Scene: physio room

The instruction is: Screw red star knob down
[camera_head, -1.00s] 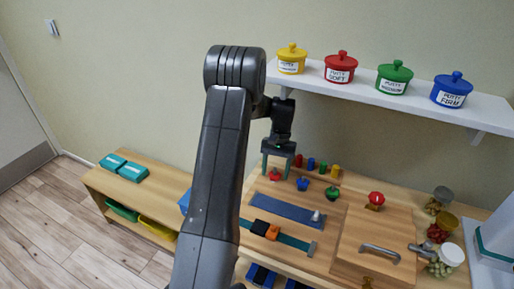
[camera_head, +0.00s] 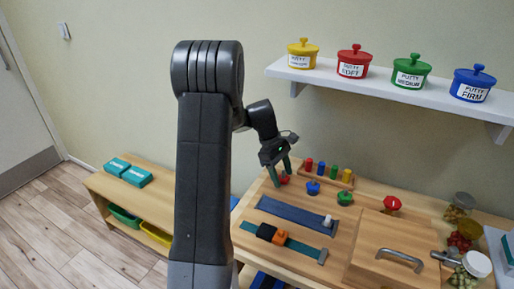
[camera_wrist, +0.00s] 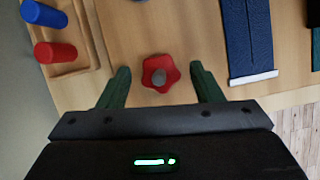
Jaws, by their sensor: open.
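The red star knob (camera_wrist: 160,73) sits on the wooden board, with a grey round centre on top. In the wrist view it lies between and just ahead of my gripper's green fingers. My gripper (camera_wrist: 161,88) is open, with a finger on either side of the knob and a gap on each side. In the head view my gripper (camera_head: 281,175) is tilted over the board's left end, close to the red star knob (camera_head: 284,180), which is partly hidden by a finger. I cannot tell how high the fingertips are above the board.
A blue knob (camera_head: 313,187) and a green knob (camera_head: 345,198) stand to the right. A peg rack holds a red peg (camera_wrist: 55,52) and a blue peg (camera_wrist: 44,13) beside the gripper. A blue strip (camera_wrist: 246,38) lies opposite.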

